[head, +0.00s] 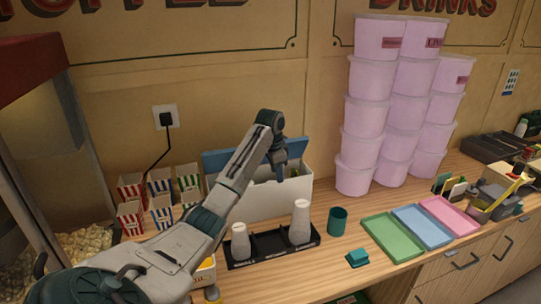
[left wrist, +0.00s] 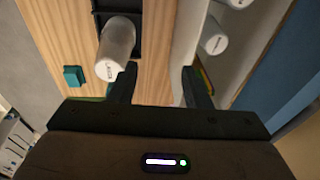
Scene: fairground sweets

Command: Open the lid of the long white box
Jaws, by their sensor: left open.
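The long white box (head: 250,204) stands on the counter against the back wall. Its blue lid (head: 228,157) is raised and leans up behind the box's opening; part of it is hidden by my left arm. The lid also shows as a blue panel on the right in the left wrist view (left wrist: 268,75). White-topped items (left wrist: 214,38) lie inside the open box. My left gripper (head: 288,172) is open and empty over the right part of the box, with its fingers (left wrist: 160,88) apart near the front wall; I cannot tell whether they touch it. My right gripper is out of view.
A black tray (head: 272,262) with two white cup stacks stands in front of the box. Striped popcorn boxes (head: 160,211) stand left. Stacked pink tubs (head: 361,143) rise right. A teal cup (head: 338,220) and coloured trays (head: 392,237) stand on the front counter.

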